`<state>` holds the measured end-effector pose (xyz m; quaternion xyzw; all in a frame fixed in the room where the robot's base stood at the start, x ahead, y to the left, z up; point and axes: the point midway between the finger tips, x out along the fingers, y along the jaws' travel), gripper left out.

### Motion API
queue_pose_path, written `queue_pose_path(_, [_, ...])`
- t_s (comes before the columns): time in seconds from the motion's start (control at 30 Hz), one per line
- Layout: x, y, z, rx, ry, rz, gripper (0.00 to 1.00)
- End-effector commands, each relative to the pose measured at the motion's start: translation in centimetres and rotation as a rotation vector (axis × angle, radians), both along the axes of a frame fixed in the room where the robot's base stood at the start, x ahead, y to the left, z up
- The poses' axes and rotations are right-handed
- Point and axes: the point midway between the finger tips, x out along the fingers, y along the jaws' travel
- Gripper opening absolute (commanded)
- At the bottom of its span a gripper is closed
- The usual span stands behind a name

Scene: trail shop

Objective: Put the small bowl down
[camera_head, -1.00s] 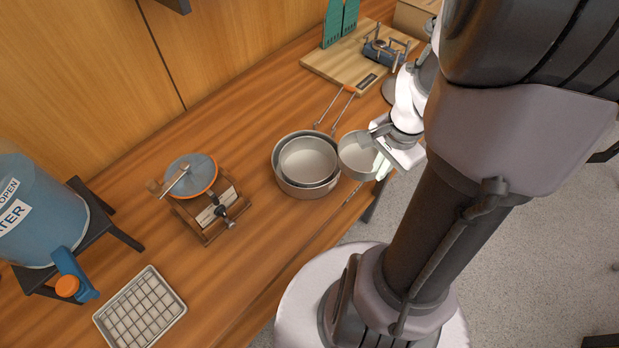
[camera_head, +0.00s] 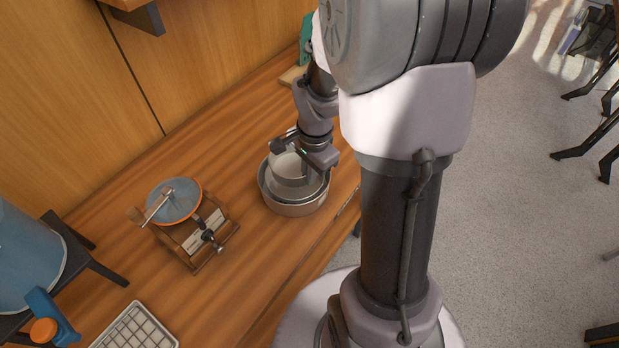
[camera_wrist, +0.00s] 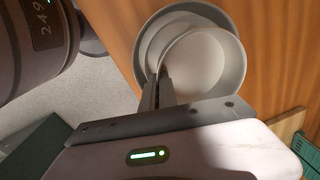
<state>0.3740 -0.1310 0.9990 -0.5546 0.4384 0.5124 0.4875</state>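The small bowl (camera_head: 287,168) is a pale metal bowl, over or inside the two nested metal pans; I cannot tell whether it touches them. It also shows in the wrist view (camera_wrist: 206,62), overlapping the pans. The larger outer pan (camera_head: 292,208) stands on the wooden counter, with the middle pan (camera_head: 312,191) inside it. My gripper (camera_head: 301,156) is over the pans from above and behind. In the wrist view its fingers (camera_wrist: 160,88) are close together on the bowl's near left rim. The wrist partly hides the bowl in the head view.
Left of the pans is a small wooden stand with an orange-rimmed blue disc (camera_head: 174,200). A blue water container (camera_head: 30,265) on a dark stand and a wire-grid tray (camera_head: 135,330) are farther left. The counter (camera_head: 255,245) in front of the pans is clear.

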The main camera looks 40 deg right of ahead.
Motion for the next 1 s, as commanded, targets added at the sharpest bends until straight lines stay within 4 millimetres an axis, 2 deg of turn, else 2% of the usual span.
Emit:
queue_pose_path(0.03, [0.0, 0.0, -0.9, -0.001, -0.001, 0.0, 0.0])
queue_pose_path(0.23, [0.0, -0.1, -0.6, -0.002, -0.002, 0.0, 0.0])
queue_pose_path(0.7, [0.0, -0.1, -1.8, -0.001, -0.002, 0.0, 0.0])
queue_pose_path(0.83, [0.0, -0.1, -1.8, -0.001, -0.002, 0.0, 0.24])
queue_pose_path(1.0, [0.0, -0.1, -1.8, -0.001, -0.002, 0.0, 0.24])
